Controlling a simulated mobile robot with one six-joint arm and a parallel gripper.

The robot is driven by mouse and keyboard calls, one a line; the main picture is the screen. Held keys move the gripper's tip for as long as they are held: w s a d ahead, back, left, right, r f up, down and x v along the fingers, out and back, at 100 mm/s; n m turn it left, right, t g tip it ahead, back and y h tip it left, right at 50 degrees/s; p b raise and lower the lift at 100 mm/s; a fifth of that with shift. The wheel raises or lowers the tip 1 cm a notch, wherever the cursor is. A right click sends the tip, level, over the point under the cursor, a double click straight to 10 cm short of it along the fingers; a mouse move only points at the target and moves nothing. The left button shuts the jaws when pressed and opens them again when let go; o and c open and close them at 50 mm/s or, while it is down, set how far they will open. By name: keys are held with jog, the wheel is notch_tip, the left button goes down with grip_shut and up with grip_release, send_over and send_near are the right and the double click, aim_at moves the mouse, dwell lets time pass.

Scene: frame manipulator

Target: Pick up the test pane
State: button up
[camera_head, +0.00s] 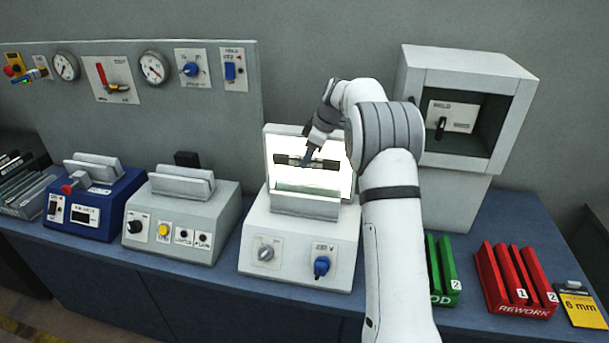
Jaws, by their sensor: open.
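A lit white panel (345,180) stands upright on a light grey station in the middle of the bench. A pale, faintly greenish pane (306,182) appears to stand in front of it, its lower edge behind the grey holder (304,207); its outline is hard to make out against the glare. I take it for the test pane. My gripper (306,162) is in front of the lit panel, at the upper part of the pane. Its dark jaws are spread wide sideways, with nothing visibly held. I cannot tell whether they touch the pane.
A grey station (182,220) and a blue one (93,203) stand to the left. A white open-front cabinet (455,60) stands back right. Green (442,272) and red (515,280) racks sit at the right front, the green one partly behind my arm. Gauges line the back panel (130,120).

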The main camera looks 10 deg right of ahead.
jog(key=shift+f, duration=0.1)
dwell(0.3)
jog(key=shift+c, duration=0.5)
grip_shut()
dwell(0.8)
